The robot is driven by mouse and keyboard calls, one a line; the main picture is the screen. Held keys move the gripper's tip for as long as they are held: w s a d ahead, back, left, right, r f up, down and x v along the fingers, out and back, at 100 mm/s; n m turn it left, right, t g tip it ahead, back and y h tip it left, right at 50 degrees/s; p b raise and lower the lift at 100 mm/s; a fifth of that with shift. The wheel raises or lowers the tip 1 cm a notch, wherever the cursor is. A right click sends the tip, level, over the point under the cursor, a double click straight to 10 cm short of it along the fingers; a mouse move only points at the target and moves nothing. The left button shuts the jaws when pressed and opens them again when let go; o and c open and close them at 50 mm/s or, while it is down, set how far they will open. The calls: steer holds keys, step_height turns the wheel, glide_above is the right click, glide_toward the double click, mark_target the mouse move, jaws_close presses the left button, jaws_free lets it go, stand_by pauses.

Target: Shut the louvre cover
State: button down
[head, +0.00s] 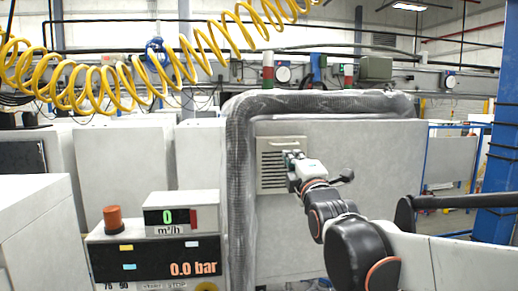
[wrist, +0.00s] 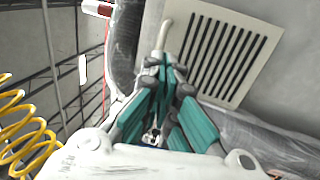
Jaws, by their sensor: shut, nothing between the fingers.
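The louvre cover (head: 264,181) is a beige plate with dark slots on the front of the grey cabinet. In the wrist view the louvre cover (wrist: 205,18) fills the upper right, its slots slanting. I cannot tell whether it lies quite flush. My gripper (head: 288,158) is in front of its right part in the head view and hides some slots. In the wrist view my gripper (wrist: 163,62) has its teal fingers shut and empty, left of the slots. A pale curved bar (wrist: 166,32) shows just beyond the fingertips; contact is unclear.
A grey ribbed hose (head: 240,185) runs down the cabinet's left side and along its top. A panel with readouts (head: 150,262) and an orange knob (head: 112,219) stands at lower left. A yellow coiled hose (head: 130,85) hangs above. A blue post (head: 495,170) is at far right.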

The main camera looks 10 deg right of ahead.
mark_target(288, 145)
steer(key=p+x, duration=0.1)
steer(key=x, duration=0.3)
steer(key=shift+w, duration=0.15)
steer(key=shift+w, duration=0.1)
steer(key=shift+w+r, duration=0.4)
steer(key=shift+r, duration=0.3)
steer(key=shift+s, duration=0.1)
